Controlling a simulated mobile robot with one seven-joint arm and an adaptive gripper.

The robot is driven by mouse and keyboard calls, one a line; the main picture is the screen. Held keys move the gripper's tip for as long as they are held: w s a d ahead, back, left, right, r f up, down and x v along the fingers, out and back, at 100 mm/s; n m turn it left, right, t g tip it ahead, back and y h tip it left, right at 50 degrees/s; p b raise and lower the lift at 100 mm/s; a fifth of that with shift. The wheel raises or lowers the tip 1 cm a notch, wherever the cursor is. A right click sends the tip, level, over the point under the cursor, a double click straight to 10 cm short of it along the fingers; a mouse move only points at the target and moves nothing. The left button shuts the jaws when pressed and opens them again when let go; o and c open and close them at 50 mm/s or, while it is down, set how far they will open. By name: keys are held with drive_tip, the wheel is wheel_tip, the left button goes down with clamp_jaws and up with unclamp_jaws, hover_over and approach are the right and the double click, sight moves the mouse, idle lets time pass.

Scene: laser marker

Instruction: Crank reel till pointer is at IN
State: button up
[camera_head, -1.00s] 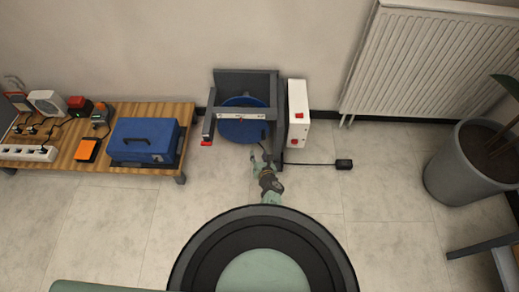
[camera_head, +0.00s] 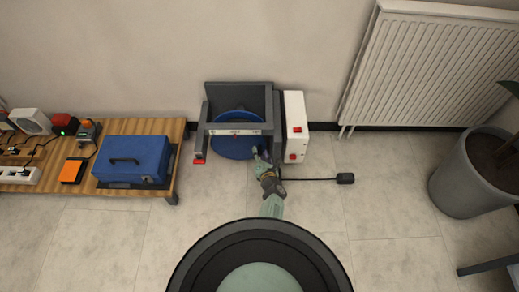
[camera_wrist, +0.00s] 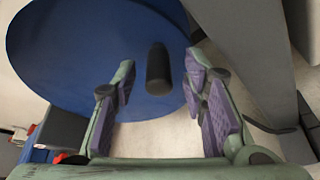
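The reel (camera_head: 228,150) is a blue disc in a grey frame against the wall. It fills the upper left of the wrist view (camera_wrist: 75,50). Its crank handle (camera_wrist: 158,70) is a short black knob in front of the disc. My gripper (camera_head: 262,157) is at the reel's lower right edge. In the wrist view my gripper (camera_wrist: 160,78) is open, its purple-padded fingers on either side of the knob with visible gaps.
A white box with red switches (camera_head: 295,125) stands right of the frame. A cable runs to a black pedal-like block (camera_head: 345,178) on the floor. A wooden bench (camera_head: 150,190) with a blue case (camera_head: 133,158) is at left. A planter (camera_head: 465,175) stands at right.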

drive_tip(key=shift+w+a, duration=0.1)
drive_tip(key=shift+w, duration=0.15)
drive_tip(key=shift+c, duration=0.2)
clamp_jaws()
idle(0.4)
